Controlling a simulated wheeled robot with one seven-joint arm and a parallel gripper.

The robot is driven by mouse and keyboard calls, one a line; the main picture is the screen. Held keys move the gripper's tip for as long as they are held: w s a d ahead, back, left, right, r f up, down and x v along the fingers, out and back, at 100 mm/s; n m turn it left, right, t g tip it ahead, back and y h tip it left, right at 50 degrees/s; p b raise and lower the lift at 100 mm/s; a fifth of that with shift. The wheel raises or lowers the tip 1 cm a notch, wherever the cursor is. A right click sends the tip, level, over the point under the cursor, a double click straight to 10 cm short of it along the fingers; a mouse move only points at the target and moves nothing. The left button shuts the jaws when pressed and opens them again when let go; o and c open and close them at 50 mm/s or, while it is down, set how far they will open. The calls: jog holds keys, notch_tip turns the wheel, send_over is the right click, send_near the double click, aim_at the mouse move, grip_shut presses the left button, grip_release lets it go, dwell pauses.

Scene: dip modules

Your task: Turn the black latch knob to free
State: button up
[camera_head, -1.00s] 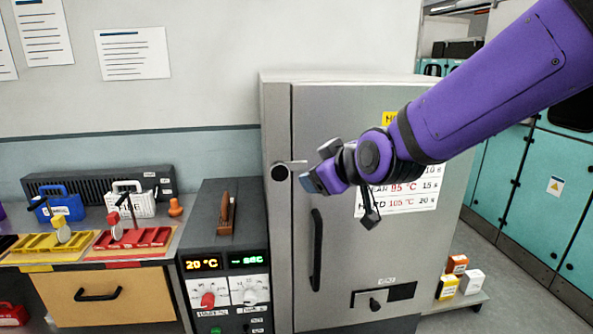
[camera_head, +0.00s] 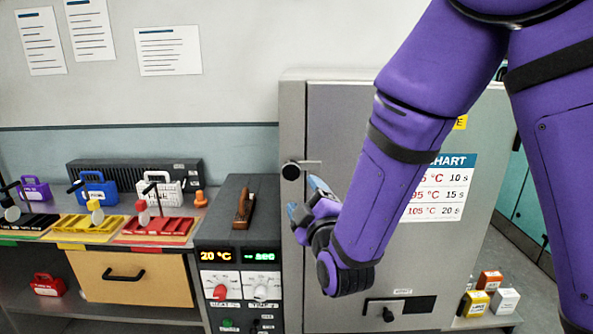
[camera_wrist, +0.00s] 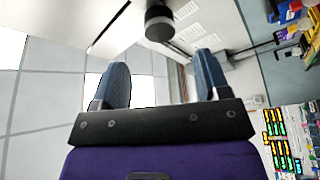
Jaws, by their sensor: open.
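The black latch knob (camera_head: 291,171) is round, with a thin pale metal bar reaching right from it across the door edge of the grey cabinet (camera_head: 293,120). My gripper (camera_head: 306,201) is open and empty, in front of the door, below and right of the knob. In the wrist view a dark cylinder, apparently the knob (camera_wrist: 159,24), stands ahead of the two blue-grey fingers (camera_wrist: 162,75), roughly midway between their lines. The fingers appear apart from it. My forearm hides the door handle and part of the chart.
A control box (camera_head: 237,225) with a 20 °C display stands left of the cabinet. A bench with colored trays (camera_head: 160,226) and small cases is further left. A smaller black knob (camera_head: 388,314) sits low on the door. Small boxes (camera_head: 490,280) stand at right.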

aim_at(293, 174)
jog(key=x, duration=1)
jog(key=shift+w, duration=0.15)
jog(key=c, duration=1.2)
jog(key=shift+c, duration=0.3)
